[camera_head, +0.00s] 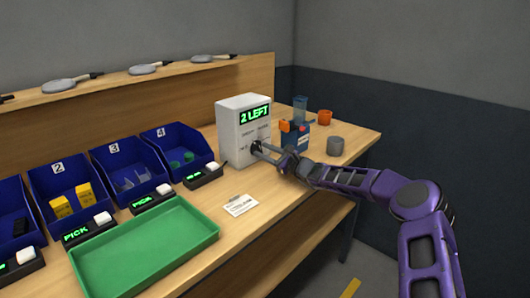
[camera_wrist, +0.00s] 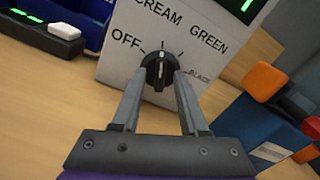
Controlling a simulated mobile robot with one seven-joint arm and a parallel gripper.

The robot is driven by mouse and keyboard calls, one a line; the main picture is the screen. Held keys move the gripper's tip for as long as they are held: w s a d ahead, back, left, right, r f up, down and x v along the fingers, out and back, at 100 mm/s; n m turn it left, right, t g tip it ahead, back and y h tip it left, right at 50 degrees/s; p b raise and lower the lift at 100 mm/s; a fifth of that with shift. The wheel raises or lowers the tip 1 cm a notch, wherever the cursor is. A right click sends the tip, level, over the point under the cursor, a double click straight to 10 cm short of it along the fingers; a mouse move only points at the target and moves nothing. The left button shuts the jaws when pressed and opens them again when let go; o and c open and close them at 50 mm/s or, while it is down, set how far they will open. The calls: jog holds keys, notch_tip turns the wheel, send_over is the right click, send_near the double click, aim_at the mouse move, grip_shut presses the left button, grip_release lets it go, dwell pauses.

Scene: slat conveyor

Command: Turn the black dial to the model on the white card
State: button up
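The black dial (camera_wrist: 158,72) is on the front of a white box (camera_head: 232,120) whose green display reads "2 LEFT". Around it I read OFF, CREAM and GREEN; a smaller fourth label at right is unclear. The dial's white mark runs roughly up and down in the wrist view; I cannot tell for certain which label it points to. The white card (camera_head: 240,205) lies on the bench before the box, its print too small to read. My gripper (camera_wrist: 159,76) is open, its fingertips at either side of the dial, without clear contact. In the head view my gripper (camera_head: 258,149) partly hides the dial.
A green tray (camera_head: 150,250) and blue numbered bins (camera_head: 120,165) with white buttons stand left of the box. Right of it are a blue holder (camera_head: 296,135) with orange parts, a grey cup (camera_head: 335,146) and an orange cup (camera_head: 325,117).

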jog(key=shift+d, duration=0.1)
jog(key=v, duration=1.7)
jog(key=shift+s, duration=0.15)
